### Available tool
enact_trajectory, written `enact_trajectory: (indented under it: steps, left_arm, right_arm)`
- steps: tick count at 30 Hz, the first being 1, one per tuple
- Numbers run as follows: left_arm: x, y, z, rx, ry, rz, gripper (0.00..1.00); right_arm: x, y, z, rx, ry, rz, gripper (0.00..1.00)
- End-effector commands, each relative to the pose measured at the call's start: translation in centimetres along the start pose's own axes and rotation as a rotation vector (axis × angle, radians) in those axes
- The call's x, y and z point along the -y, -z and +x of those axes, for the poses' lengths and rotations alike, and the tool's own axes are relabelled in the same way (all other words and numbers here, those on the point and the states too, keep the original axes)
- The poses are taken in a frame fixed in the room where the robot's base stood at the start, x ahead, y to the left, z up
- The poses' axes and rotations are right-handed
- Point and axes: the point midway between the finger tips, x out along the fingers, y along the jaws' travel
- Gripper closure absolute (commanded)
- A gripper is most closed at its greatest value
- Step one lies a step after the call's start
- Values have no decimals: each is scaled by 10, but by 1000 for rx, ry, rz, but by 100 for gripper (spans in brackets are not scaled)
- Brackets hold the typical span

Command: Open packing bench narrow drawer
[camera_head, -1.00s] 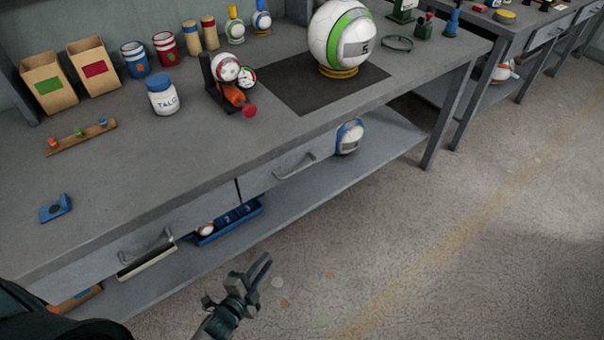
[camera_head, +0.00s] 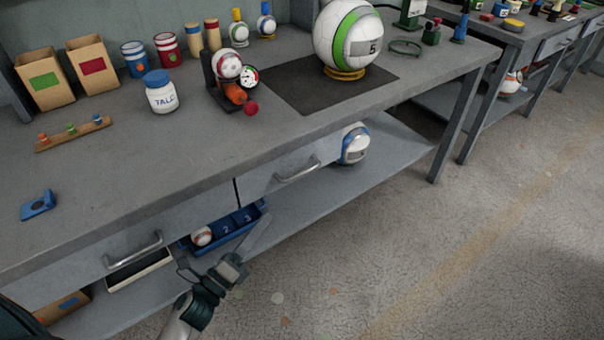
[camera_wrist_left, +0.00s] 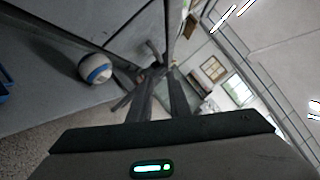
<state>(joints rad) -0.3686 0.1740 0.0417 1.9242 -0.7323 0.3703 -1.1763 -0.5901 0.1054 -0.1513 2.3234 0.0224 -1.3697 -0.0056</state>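The packing bench (camera_head: 150,170) has two grey drawer fronts under its top, split by a dark gap. The right drawer front (camera_head: 262,178) has a bar handle (camera_head: 298,170); the left drawer front (camera_head: 75,272) has a bar handle (camera_head: 133,250). Both drawers look closed. My left gripper (camera_head: 229,262) is in front of the bench, below and left of the right handle and apart from it. In the left wrist view its two fingers (camera_wrist_left: 159,95) are apart with nothing held between them. My right gripper is not in view.
A blue tray (camera_head: 222,232) with a ball and a blue-striped ball (camera_head: 354,145) are on the lower shelf (camera_head: 300,215). A large green-striped ball (camera_head: 346,38), a gauge device (camera_head: 232,80) and a talc jar (camera_head: 160,92) stand on top. The floor in front is clear.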

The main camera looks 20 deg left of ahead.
Motion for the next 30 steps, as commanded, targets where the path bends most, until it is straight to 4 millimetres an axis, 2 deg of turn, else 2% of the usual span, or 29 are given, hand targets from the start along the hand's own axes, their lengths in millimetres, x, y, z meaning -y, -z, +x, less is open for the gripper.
enact_trajectory:
  steps: [5,11,30]
  left_arm:
    - [0,0,5,0,1,-1,83]
    - [1,0,24,0,1,-1,83]
    - [1,-1,136,1,1,-2,83]
  right_arm:
    - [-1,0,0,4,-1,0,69]
    - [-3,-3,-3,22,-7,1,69]
    - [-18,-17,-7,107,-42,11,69]
